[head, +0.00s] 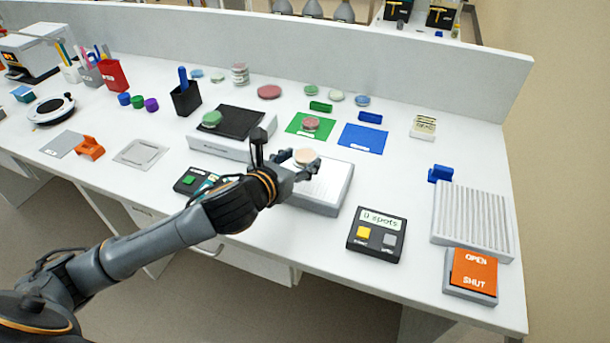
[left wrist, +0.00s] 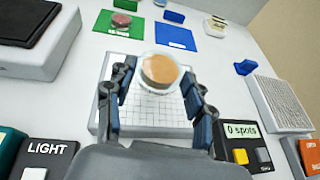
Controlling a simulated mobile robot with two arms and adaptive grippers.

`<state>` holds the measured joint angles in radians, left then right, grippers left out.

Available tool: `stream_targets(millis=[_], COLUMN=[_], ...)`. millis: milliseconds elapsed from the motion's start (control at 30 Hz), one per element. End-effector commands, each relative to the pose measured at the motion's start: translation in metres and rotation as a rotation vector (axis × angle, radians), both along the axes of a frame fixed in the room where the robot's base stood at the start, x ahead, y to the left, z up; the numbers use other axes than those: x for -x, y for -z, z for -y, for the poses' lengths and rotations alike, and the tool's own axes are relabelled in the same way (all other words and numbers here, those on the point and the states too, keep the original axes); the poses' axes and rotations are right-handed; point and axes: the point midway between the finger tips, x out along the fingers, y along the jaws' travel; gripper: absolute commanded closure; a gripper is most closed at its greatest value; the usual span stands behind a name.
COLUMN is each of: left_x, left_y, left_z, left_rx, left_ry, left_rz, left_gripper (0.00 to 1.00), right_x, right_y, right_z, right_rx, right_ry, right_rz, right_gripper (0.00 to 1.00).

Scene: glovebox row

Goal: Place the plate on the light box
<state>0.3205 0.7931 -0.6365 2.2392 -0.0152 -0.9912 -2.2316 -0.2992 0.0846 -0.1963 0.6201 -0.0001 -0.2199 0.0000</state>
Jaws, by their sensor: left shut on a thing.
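The plate (head: 305,157) is a small round clear dish with tan-orange contents. My left gripper (head: 297,166) is shut on it by its rim. In the left wrist view the plate (left wrist: 159,70) sits between the two fingertips (left wrist: 157,76), looking level. The light box (head: 328,187) is a low white box with a gridded top, and it also shows in the left wrist view (left wrist: 150,112). The plate is over the far part of the light box; I cannot tell whether it touches the grid. My right gripper is out of view.
A counter reading "0 spots" (head: 379,220) stands right of the light box, and a dark "LIGHT" switch unit (head: 190,181) stands left. Behind are a green mat (head: 296,125) with a reddish dish and a blue mat (head: 362,139). A black-topped box (head: 222,149) bears a green dish.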

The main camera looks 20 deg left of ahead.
Motion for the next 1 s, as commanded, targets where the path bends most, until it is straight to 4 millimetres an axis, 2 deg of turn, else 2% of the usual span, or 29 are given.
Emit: stream_targets(millis=[100,267,500,867,900,1000], left_x=[-0.009,-0.014,-0.016,-0.016,-0.016,-0.016], left_y=[0.012,0.020,0.052,0.056,0.056,0.056], left_z=[0.005,0.008,0.008,0.008,0.008,0.008], left_rx=[0.001,0.001,0.001,-0.001,0.000,0.000], left_ry=[0.000,0.000,0.000,-0.001,-0.001,-0.001], left_rz=[-0.001,-0.001,-0.002,0.000,0.000,0.000], left_gripper=[0.77,0.77,0.77,0.77,0.43,0.23], right_x=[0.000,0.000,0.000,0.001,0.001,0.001], right_y=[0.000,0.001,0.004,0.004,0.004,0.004], right_z=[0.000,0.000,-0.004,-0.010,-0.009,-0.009], right_rx=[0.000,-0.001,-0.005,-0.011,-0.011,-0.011], right_ry=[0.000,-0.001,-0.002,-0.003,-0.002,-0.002], right_rz=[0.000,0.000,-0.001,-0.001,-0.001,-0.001], right_gripper=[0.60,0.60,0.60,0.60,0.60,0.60])
